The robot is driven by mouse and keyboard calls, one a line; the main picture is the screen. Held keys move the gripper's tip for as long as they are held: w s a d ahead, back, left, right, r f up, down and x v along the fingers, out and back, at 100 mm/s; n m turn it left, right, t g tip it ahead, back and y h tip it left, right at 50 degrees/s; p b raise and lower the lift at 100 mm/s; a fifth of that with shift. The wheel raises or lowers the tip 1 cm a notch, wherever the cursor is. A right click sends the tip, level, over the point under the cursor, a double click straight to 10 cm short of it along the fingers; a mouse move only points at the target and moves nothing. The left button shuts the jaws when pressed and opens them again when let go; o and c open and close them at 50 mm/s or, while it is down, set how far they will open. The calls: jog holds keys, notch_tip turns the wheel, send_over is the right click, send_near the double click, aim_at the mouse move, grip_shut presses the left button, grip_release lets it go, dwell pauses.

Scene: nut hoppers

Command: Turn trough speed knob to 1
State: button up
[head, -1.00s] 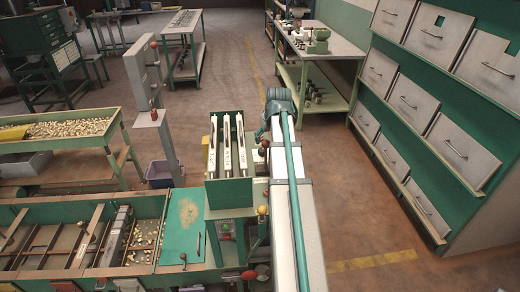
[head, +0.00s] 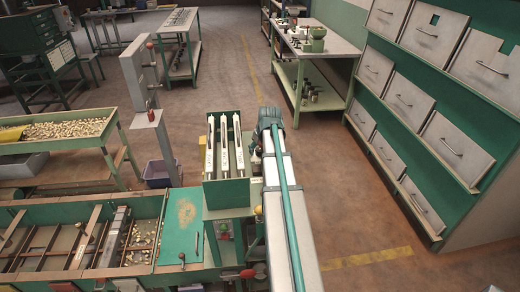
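I cannot tell which control is the trough speed knob; no numbers or dial marks can be read. A red ball knob (head: 247,274) shows at the front edge, left of my arm. My arm (head: 287,210) runs forward from the bottom of the head view, and its dark teal far joint (head: 269,118) is right of the slotted box. My gripper cannot be made out; it seems hidden past or below that joint. The arm hides the machine parts behind it.
The green slotted box (head: 225,194) stands close left of my arm. Green sorting troughs (head: 60,205) with nuts fill the lower left. A grey post (head: 155,140) with a red ball rises behind. Hopper drawers (head: 450,140) line the right. The floor between is clear.

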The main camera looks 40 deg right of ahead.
jog(key=c, duration=1.1)
jog(key=n, duration=0.2)
jog(key=n+y, duration=0.1)
jog(key=n, duration=0.1)
jog(key=n+y, duration=0.1)
jog(key=n, duration=0.1)
jog(key=shift+w+d+b, duration=0.1)
jog(key=shift+d+b, duration=0.15)
jog(key=shift+b, duration=0.1)
jog(key=n+y, duration=0.1)
jog(key=n, duration=0.1)
jog(key=n+y+b, duration=0.1)
jog(key=n, duration=0.2)
jog(key=shift+n+g, duration=0.3)
jog(key=shift+g, duration=0.1)
jog(key=o, duration=1.1)
